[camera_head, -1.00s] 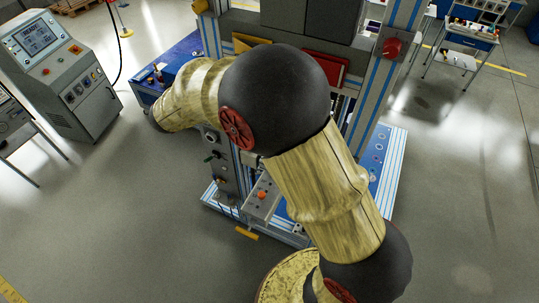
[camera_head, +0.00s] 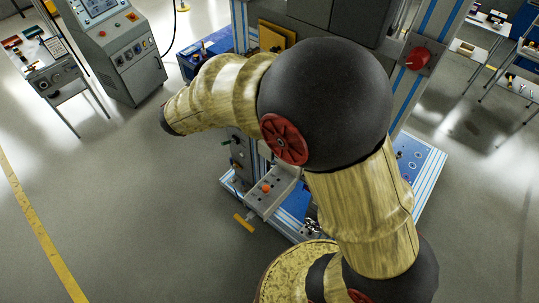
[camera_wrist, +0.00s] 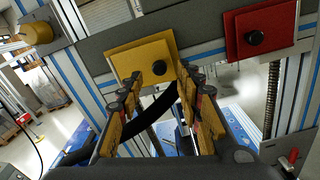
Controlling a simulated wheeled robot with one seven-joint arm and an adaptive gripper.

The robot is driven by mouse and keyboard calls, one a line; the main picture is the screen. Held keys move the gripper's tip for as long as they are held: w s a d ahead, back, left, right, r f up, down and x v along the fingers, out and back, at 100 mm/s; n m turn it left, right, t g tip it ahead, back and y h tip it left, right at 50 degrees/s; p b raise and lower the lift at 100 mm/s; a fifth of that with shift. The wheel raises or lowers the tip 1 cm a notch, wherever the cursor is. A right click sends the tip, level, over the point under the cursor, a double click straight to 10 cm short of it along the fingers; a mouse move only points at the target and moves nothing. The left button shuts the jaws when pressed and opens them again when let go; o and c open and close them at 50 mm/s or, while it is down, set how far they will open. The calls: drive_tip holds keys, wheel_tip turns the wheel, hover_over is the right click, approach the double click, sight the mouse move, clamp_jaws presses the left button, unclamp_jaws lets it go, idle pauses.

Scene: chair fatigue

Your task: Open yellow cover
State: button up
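The yellow cover (camera_wrist: 140,54) is a flat, tilted plate with a black round knob (camera_wrist: 159,67), on a grey crossbar of the machine frame. It also shows in the head view (camera_head: 277,35), partly hidden behind my arm. In the wrist view my gripper (camera_wrist: 161,80) is open, its two fingers apart at the cover's lower edge. The knob appears between the fingertips, and nothing is held. I cannot tell whether the right finger touches the cover's edge. My gripper is not visible in the head view.
A red cover (camera_wrist: 262,30) with a black knob sits to the right on the same crossbar. A yellow round button (camera_wrist: 37,33) is at the left, and a red button (camera_head: 419,58) is on the right post. A control console (camera_head: 115,50) stands left. Floor in front is clear.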

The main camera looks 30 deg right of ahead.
drive_tip(key=s+a+f+m+g+y+b, duration=0.2)
drive_tip(key=s+f+m+y, duration=0.2)
drive_tip(key=s+f, duration=0.3)
drive_tip(key=s+a+f+m+g+y+b, duration=0.2)
drive_tip(key=s+f, duration=0.6)
drive_tip(key=f, duration=0.5)
drive_tip(key=shift+s+a+m+g+y, duration=0.25)
drive_tip(key=shift+a+m+g+y, duration=0.4)
drive_tip(key=shift+m+y, duration=0.8)
drive_tip(key=shift+a, duration=0.2)
